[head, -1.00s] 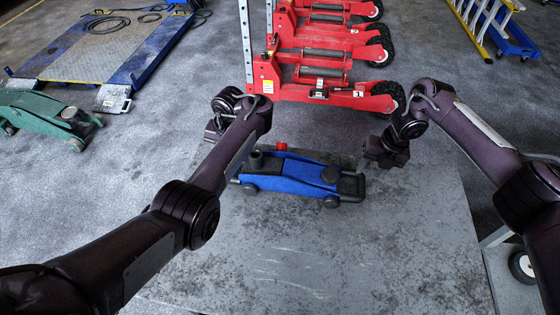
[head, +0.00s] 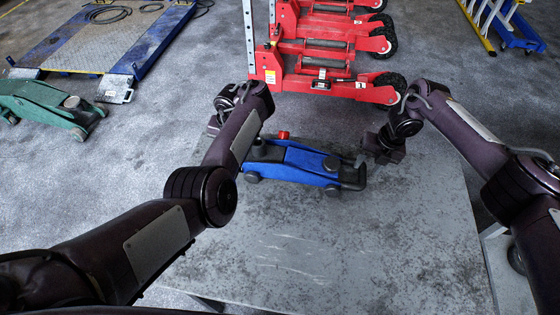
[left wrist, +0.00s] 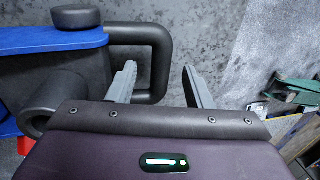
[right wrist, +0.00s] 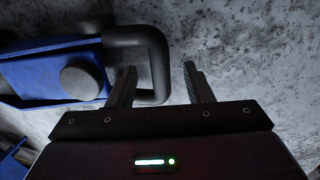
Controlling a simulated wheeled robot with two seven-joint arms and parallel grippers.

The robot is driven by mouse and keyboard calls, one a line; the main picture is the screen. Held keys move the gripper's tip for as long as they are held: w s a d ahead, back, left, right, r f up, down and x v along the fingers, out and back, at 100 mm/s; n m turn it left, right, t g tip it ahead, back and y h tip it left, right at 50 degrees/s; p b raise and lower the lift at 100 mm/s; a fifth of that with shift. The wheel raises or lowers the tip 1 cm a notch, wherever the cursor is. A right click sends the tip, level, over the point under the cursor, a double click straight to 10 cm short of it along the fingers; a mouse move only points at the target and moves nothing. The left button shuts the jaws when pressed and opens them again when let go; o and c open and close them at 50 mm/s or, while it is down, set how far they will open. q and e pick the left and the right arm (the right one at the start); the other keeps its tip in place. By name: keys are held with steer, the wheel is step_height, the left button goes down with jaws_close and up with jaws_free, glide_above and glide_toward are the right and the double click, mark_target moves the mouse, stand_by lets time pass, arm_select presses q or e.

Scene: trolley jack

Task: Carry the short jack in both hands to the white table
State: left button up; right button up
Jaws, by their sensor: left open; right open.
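The short blue jack (head: 300,162) lies on a grey, speckled table (head: 330,240), with a black loop handle at each end. My left gripper (left wrist: 158,66) is open at the jack's left end, mostly hidden by my arm in the head view. In the left wrist view one finger shows over the opening of the black loop (left wrist: 163,60) and the other outside it. My right gripper (right wrist: 160,66) is open at the right end, with the bar of the other loop (right wrist: 160,60) between its fingers in view. I cannot tell how deep either gripper sits. No white table is clearly identifiable.
Red lifting equipment (head: 325,55) stands just beyond the table. A green jack (head: 50,105) and a blue-framed ramp (head: 110,50) are on the floor at the left. A yellow ladder (head: 480,20) is at the far right. The near part of the table is clear.

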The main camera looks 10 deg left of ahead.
mark_target(364, 170)
arm_select(q)
steer(key=f, duration=0.2)
steer(key=a+f, duration=0.1)
steer(key=f, duration=0.1)
steer(key=shift+f, duration=0.15)
arm_select(e)
steer(key=f, duration=0.2)
steer(key=a+f, duration=0.1)
steer(key=f, duration=0.1)
steer(key=shift+f, duration=0.15)
arm_select(q)
steer(key=shift+f, duration=0.2)
arm_select(e)
steer(key=shift+f, duration=0.2)
arm_select(q)
jaws_close()
arm_select(e)
jaws_close()
